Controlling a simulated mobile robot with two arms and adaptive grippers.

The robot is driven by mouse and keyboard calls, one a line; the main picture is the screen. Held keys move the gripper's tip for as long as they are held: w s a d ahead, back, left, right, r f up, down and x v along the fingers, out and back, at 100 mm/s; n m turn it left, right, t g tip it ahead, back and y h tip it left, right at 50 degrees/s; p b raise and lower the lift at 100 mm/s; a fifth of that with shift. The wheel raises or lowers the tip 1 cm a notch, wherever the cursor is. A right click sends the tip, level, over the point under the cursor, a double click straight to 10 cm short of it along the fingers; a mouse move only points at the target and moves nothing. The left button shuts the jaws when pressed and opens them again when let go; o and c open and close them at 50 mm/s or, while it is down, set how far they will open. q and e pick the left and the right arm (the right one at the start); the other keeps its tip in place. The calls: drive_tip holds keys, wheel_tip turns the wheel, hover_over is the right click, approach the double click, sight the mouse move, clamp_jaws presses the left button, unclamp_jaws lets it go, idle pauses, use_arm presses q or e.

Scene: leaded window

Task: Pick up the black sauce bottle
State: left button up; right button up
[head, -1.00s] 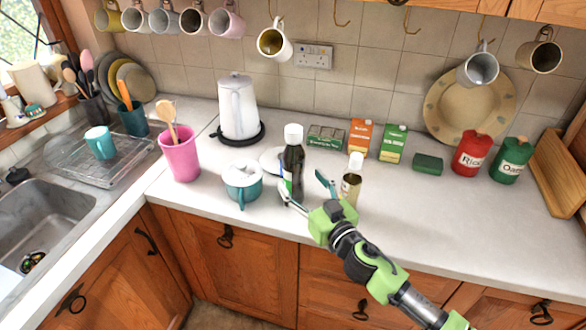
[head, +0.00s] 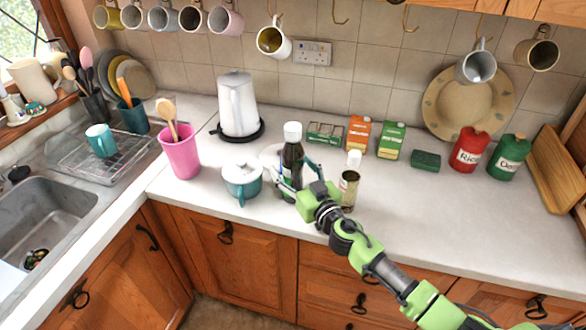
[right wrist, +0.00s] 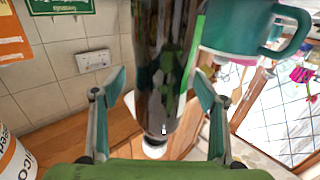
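The black sauce bottle (head: 293,158) stands upright on the counter with a white cap. In the right wrist view the dark bottle (right wrist: 165,65) fills the space between my fingers. My right gripper (head: 297,180) is at the bottle with its fingers to either side. In the right wrist view my right gripper (right wrist: 160,90) is open around the bottle, with a gap at the left finger; contact at the right finger is unclear. My left gripper is not in view.
A white-capped jar (head: 350,182) is close to the right of my gripper. The right counter front is clear.

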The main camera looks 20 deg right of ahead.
drive_tip(key=c, duration=1.2)
drive_tip(key=shift+r, duration=0.1)
drive_tip(key=c, duration=0.4)
drive_tip(key=shift+o, duration=0.2)
drive_tip(key=shift+r, duration=0.15)
